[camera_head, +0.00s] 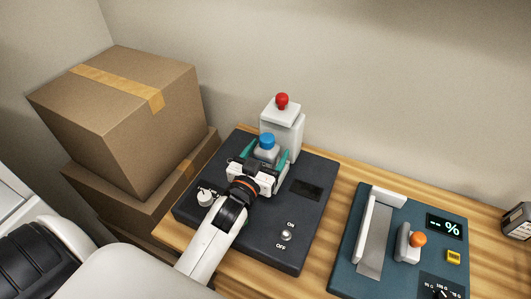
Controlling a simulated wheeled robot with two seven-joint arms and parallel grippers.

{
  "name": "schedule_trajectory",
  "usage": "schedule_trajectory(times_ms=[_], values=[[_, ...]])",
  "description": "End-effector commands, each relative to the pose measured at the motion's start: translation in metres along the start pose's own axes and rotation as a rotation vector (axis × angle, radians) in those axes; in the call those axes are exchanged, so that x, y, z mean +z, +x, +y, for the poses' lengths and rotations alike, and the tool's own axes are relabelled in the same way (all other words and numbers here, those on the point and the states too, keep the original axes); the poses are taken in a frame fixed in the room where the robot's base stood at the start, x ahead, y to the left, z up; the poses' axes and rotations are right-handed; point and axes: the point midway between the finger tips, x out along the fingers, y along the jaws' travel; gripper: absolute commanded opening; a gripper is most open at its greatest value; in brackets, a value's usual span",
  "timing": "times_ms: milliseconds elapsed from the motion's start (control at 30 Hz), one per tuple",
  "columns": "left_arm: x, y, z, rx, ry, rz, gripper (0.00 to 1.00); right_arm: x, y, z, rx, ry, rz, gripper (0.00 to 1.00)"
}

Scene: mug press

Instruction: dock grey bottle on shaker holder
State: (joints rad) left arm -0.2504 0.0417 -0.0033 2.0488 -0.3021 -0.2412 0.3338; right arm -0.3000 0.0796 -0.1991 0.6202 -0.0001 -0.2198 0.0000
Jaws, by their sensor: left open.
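The grey bottle (265,154) with a blue cap stands upright over the dark shaker base (312,232), just in front of a white post (283,132) with a red knob. My left gripper (264,157) is open, with one teal finger on each side of the bottle. The bottle's lower part and the holder are hidden behind the gripper, so I cannot tell how the bottle sits there. My right gripper is not in view.
An on/off switch (286,235) and a white knob (205,198) are on the dark base. A blue-green device (340,262) with a percent display stands to the right. Cardboard boxes (125,120) are stacked at left. Wooden tabletop (336,200) shows between the devices.

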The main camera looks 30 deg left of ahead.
Motion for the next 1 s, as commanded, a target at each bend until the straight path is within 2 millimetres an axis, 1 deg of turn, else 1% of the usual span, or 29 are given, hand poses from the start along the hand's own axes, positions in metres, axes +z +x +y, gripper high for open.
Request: schedule_trajectory(times_ms=[67,167,267,500,600,700,833,1000], values=[[0.004,0.000,0.000,0.000,0.001,-0.001,0.74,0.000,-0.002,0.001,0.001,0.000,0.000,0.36],[0.001,-0.010,0.000,0.000,0.000,0.001,0.74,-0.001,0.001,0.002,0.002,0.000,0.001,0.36],[0.000,-0.027,0.000,0.000,-0.001,0.003,0.74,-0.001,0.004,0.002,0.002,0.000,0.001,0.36],[-0.001,-0.077,0.000,0.000,-0.001,0.004,0.74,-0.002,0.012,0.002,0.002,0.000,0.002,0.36],[0.001,-0.094,0.000,0.000,-0.001,0.003,0.74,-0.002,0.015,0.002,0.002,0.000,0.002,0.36],[0.001,-0.107,0.000,0.000,-0.001,0.002,0.74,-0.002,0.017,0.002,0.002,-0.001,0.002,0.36],[0.002,-0.117,0.000,0.000,0.000,0.001,0.74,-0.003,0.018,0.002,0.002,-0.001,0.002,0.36],[0.003,-0.120,0.000,0.000,0.000,-0.001,0.74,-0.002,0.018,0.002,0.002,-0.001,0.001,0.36]])
